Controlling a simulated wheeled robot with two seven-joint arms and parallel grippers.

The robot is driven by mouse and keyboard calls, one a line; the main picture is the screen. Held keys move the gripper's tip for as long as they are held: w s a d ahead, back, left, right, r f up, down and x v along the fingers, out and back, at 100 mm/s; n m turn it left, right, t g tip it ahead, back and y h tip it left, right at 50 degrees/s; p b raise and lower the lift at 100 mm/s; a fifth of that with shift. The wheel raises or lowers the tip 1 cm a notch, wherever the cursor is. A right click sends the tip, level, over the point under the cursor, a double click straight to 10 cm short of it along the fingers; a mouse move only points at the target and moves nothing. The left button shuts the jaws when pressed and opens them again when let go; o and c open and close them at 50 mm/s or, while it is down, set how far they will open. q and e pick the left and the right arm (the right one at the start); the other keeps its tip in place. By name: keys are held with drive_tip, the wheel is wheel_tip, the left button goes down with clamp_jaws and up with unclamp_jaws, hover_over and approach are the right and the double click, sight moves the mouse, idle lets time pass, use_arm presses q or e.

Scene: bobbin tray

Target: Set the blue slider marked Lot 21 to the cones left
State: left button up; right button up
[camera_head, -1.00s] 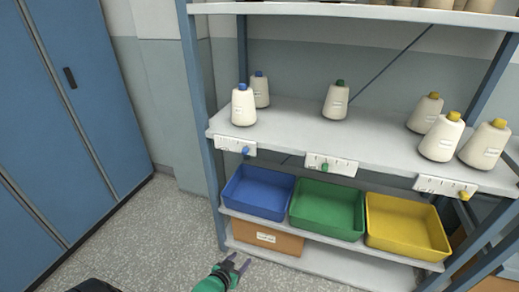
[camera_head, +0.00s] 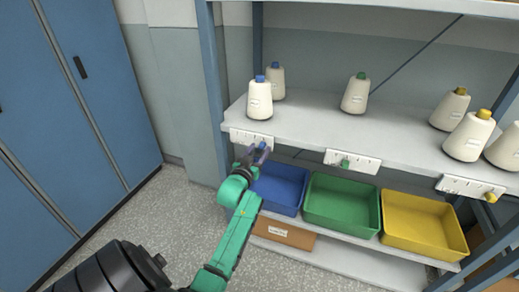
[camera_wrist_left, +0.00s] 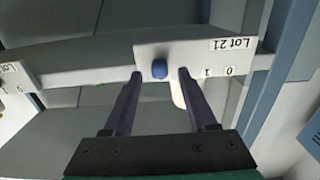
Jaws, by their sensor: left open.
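The blue slider (camera_wrist_left: 160,69) is a round blue knob on a white plate marked Lot 21 (camera_wrist_left: 220,52), which looks upside down in the left wrist view. The digits 0 and 1 show to the right of the knob; the mark at the knob is not readable. My left gripper (camera_wrist_left: 160,74) is open, with one finger on each side of the knob. In the head view my left gripper (camera_head: 256,153) is at the white plate (camera_head: 247,138) on the shelf edge. Two blue-topped cones, one in front (camera_head: 260,99) and one behind (camera_head: 275,82), stand above this plate.
A green-knob plate (camera_head: 353,161) and a yellow-knob plate (camera_head: 470,187) lie farther right. One green-topped cone (camera_head: 356,95) and several yellow-topped cones (camera_head: 469,138) stand on the shelf. Blue (camera_head: 288,182), green (camera_head: 340,204) and yellow (camera_head: 420,222) bins sit below.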

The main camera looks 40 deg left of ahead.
use_arm(q)
drive_tip(key=shift+w+a, duration=0.15)
drive_tip(key=shift+w, duration=0.25)
clamp_jaws()
idle(1.2)
